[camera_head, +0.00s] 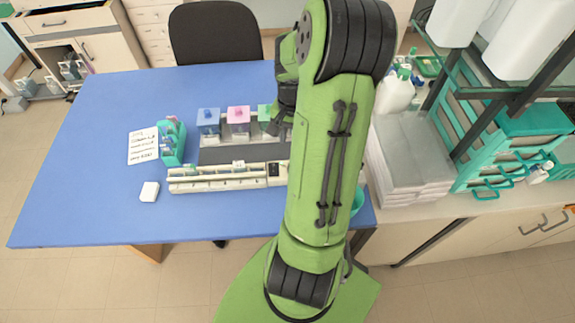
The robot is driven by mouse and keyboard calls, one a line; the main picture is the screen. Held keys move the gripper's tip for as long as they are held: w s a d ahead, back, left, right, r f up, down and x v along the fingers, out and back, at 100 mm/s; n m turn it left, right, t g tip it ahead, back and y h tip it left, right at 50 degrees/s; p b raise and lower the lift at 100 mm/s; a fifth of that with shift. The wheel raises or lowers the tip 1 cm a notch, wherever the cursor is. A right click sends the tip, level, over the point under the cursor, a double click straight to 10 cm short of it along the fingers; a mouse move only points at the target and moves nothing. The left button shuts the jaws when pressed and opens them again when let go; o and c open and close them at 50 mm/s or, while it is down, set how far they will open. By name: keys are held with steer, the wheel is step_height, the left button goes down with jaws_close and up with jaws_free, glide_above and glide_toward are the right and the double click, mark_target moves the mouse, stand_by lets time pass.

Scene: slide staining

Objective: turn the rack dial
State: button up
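A long cream rack unit (216,184) lies along the blue table, with a row of slots on its left and a small dark panel (273,170) near its right end. I cannot make out a dial on it; the right end is partly hidden behind my green arm. My gripper (277,126) shows only as a dark shape at the left edge of the arm, above and behind the rack unit. Its fingertips are too small and too covered to tell whether they are open or shut.
Blue (208,118), pink (238,115) and green (264,113) topped containers stand behind the rack unit, by a dark grey strip (222,156). A teal bottle holder (173,148), a written note (143,146) and a white block (149,191) are left. The table's left side is clear.

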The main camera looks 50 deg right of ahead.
step_height(320, 180, down, 13)
steer(key=shift+d+r+b, duration=0.1)
steer(key=shift+b, duration=0.5)
jaws_close()
